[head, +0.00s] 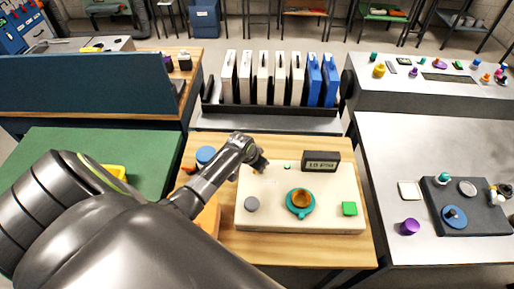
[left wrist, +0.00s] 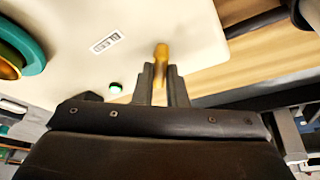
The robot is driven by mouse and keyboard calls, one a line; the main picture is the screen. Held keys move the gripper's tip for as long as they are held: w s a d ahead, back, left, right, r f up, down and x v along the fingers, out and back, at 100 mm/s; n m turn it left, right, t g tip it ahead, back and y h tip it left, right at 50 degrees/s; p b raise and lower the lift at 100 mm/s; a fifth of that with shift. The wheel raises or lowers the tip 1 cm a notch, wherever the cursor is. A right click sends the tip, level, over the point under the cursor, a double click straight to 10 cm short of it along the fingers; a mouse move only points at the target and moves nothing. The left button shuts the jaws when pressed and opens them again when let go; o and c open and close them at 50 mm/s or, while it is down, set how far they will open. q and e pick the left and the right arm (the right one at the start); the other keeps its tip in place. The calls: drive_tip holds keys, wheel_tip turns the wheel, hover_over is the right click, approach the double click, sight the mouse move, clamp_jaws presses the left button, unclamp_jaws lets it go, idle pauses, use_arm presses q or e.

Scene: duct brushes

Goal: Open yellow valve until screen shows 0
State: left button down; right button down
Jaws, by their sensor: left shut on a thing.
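The yellow valve (left wrist: 161,52) is a small yellow lever on a cream panel in the left wrist view, next to a printed label. My left gripper (left wrist: 162,82) is shut on it, with one dark finger on each side. In the head view my left gripper (head: 259,164) reaches over the upper left of the cream panel (head: 280,222) and mostly hides the valve. The screen (head: 321,161) is a dark display at the panel's back right edge. It shows small digits, perhaps starting 1.0, too small to read surely. My right gripper is out of view.
The panel also holds a teal ring with an orange knob (head: 301,200), a green button (head: 349,209), a grey knob (head: 252,204) and a small green light (left wrist: 115,88). A rack of white and blue binders (head: 272,78) stands behind. Side tables flank the wooden bench.

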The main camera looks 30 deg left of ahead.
use_arm(q)
drive_tip(key=n+p, duration=0.1)
drive_tip(key=n+y, duration=0.1)
drive_tip(key=shift+d+r+n+p, duration=0.1)
drive_tip(key=shift+r+n+p, duration=0.1)
drive_tip(key=shift+n+p, duration=0.2)
drive_tip(key=shift+f+n+y, duration=0.1)
drive_tip(key=shift+n+y, duration=0.4)
drive_tip(key=shift+n, duration=0.5)
drive_tip(key=shift+w+n+y+p, duration=0.1)
drive_tip(key=shift+n+y+p, duration=0.2)
drive_tip(key=shift+n, duration=0.5)
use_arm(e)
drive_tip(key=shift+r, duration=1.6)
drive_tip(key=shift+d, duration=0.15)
use_arm(q)
drive_tip(key=c, duration=1.5)
unclamp_jaws()
drive_tip(key=shift+o, duration=0.2)
drive_tip(key=shift+d, duration=0.1)
